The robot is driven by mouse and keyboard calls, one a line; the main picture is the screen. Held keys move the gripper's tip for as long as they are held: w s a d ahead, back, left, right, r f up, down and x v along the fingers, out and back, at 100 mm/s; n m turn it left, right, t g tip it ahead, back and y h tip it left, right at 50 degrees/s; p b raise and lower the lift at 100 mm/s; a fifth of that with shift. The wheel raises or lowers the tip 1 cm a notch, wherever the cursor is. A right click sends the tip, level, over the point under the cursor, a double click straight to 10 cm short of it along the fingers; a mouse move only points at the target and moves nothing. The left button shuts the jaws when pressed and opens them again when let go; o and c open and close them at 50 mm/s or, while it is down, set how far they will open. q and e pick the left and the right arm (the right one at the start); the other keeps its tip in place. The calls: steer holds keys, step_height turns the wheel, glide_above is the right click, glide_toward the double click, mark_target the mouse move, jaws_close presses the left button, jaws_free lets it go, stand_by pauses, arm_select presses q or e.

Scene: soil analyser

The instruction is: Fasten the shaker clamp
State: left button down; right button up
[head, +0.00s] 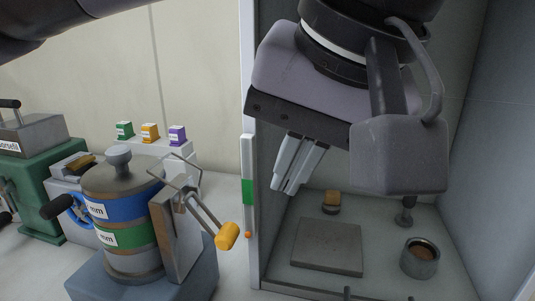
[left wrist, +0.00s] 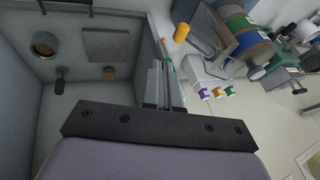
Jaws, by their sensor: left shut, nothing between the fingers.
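The shaker (head: 140,270) has a grey-blue base that carries a stack of sieves, with a blue ring (head: 122,208) and a green ring (head: 118,235) under a brown lid with a grey knob. The clamp stands on the stack's right side, with a wire loop near the lid's edge and a lever ending in a yellow handle (head: 228,236), which points down and right. I cannot tell whether the loop touches the lid. The yellow handle also shows in the left wrist view (left wrist: 181,32). My left gripper (head: 287,186) is shut and empty, above and right of the handle, apart from it. My right gripper is not in view.
An open-fronted cabinet (head: 249,110) stands to the right, holding a square plate (head: 327,246) and a round cup (head: 419,258). Small green, yellow and purple boxes (head: 150,133) stand behind the shaker. A green machine (head: 45,180) is at the left.

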arm_select(q)
glide_toward(240, 232)
step_height(240, 232, down, 3)
steer(key=w+d, duration=0.1)
steer(key=d, duration=0.1)
steer(key=a+f, duration=0.1)
steer(key=w+a+f+b, duration=0.1)
steer(key=a, duration=0.1)
steer(key=shift+a, duration=0.1)
steer(key=shift+w, duration=0.1)
